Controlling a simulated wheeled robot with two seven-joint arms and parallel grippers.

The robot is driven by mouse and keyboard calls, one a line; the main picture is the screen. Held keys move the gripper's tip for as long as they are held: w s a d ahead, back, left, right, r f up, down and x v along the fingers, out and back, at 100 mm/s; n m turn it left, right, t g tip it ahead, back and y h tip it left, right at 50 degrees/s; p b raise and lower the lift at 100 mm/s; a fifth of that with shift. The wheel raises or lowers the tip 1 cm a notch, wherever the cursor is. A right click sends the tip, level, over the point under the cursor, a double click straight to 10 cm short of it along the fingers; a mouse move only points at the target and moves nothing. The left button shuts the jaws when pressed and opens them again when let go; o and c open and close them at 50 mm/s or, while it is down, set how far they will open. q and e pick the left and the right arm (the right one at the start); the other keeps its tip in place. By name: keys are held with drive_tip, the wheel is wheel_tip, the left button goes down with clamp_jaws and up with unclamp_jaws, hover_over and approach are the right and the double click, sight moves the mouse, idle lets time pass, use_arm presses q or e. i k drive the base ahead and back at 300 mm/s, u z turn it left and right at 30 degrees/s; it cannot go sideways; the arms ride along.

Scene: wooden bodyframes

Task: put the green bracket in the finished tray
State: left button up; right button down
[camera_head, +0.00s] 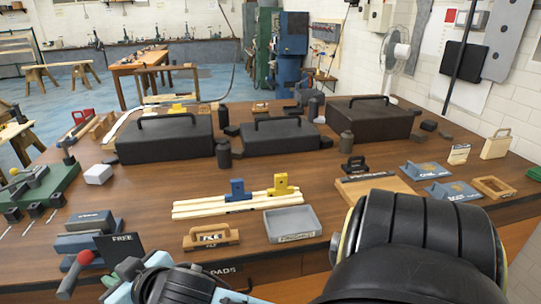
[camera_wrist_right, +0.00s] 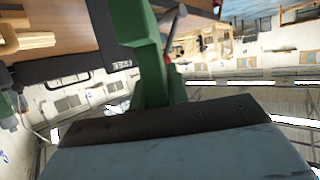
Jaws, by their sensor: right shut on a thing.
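The finished tray (camera_head: 292,224) is a shallow grey tray near the front edge of the wooden table, with a label on its front wall. My right gripper (camera_head: 120,281) is low at the left of the head view, left of and in front of the tray. It is shut on the green bracket (camera_head: 127,268), which is mostly hidden by the gripper there. In the right wrist view the green bracket (camera_wrist_right: 150,62) stands up from the dark finger pad, large and close. My left gripper is not in view.
A wooden labelled block (camera_head: 211,238) sits left of the tray, and pale strips with blue and yellow brackets (camera_head: 237,190) lie behind it. A red-knobbed lever (camera_head: 85,258) and a black "FREE" sign (camera_head: 120,248) are close to my right gripper. Black cases (camera_head: 165,140) stand farther back.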

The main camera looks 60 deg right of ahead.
sight(292, 225)
drive_tip(key=u, duration=1.65)
drive_tip(key=i, duration=0.75)
drive_tip(key=z, duration=3.55)
drive_tip(key=i, duration=0.55)
drive_tip(key=u, duration=0.05)
